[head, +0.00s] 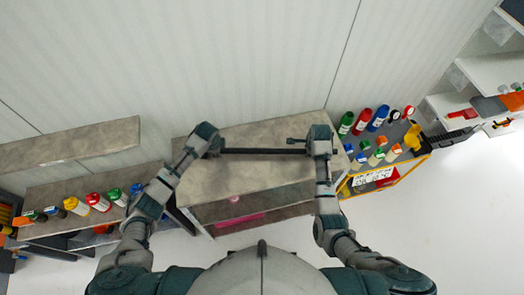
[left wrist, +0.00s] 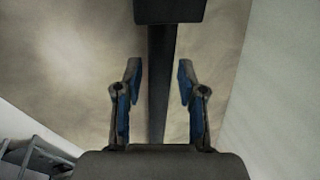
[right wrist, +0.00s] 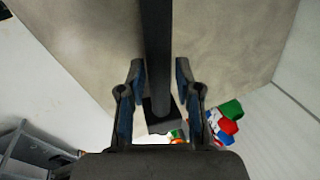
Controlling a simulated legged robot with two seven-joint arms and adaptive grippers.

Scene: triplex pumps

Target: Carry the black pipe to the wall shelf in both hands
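The black pipe (head: 262,151) lies across the picture, level, over the grey top of a low cabinet in the head view. My left gripper (head: 214,147) is at its left end and my right gripper (head: 314,147) at its right end. In the left wrist view the pipe (left wrist: 161,85) runs between the two fingers, with a narrow gap on each side. I cannot tell whether the pipe touches the cabinet top.
The cabinet (head: 265,175) stands against the pale wall. A wall shelf (head: 75,148) is at left, above a surface with several bottles (head: 98,202). A yellow cart (head: 390,170) with bottles stands close at right. White floor (head: 440,220) is open at right.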

